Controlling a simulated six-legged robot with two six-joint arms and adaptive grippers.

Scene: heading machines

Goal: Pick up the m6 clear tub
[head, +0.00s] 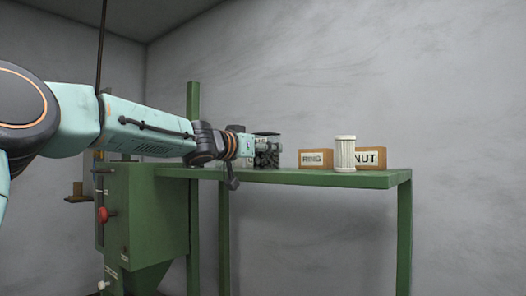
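The clear tub (269,158) stands on the green table, towards its left end. It is see-through, with dark pieces inside; its label is too small to read surely. My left arm reaches in from the left, and my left gripper (246,148) is at the tub's left side, overlapping part of it in the view. Whether its fingers touch the tub or are open or shut cannot be made out. My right gripper is not in view.
The green table (385,180) also holds a small labelled brown box (316,158), a white ribbed cylinder (345,153) and a brown box marked NUT (371,158). A green machine (150,215) with a red knob stands at left. A grey wall is behind.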

